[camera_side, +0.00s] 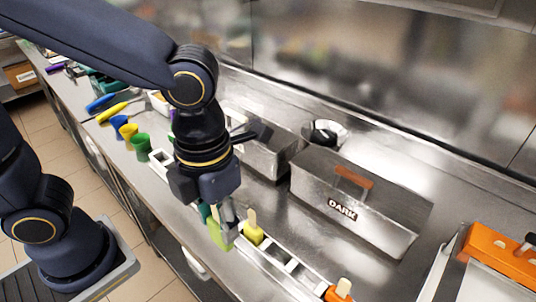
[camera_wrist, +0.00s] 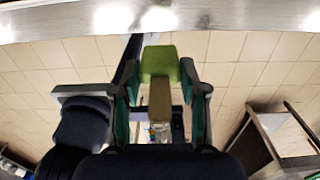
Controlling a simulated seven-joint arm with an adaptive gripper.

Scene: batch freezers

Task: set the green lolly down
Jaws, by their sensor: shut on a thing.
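The green lolly (camera_side: 219,236) hangs below my gripper (camera_side: 221,211), green end down, at the front side of the metal rack (camera_side: 276,268). In the wrist view the green block (camera_wrist: 159,62) points away from me, with its brown stick (camera_wrist: 160,101) between the two fingers of my gripper (camera_wrist: 159,80). The gripper is shut on the stick. A yellow lolly (camera_side: 252,235) stands upright in the rack just right of the green one. An orange lolly (camera_side: 338,294) stands farther along the rack. I cannot tell whether the green lolly touches the rack.
A steel box labelled DARK (camera_side: 343,210) stands behind the rack, with another steel bin (camera_side: 268,155) to its left. Green (camera_side: 141,146) and yellow (camera_side: 128,133) cups stand at the left. An orange-topped unit (camera_side: 500,257) is at the right. The bench edge (camera_wrist: 230,18) crosses the wrist view, with floor beyond.

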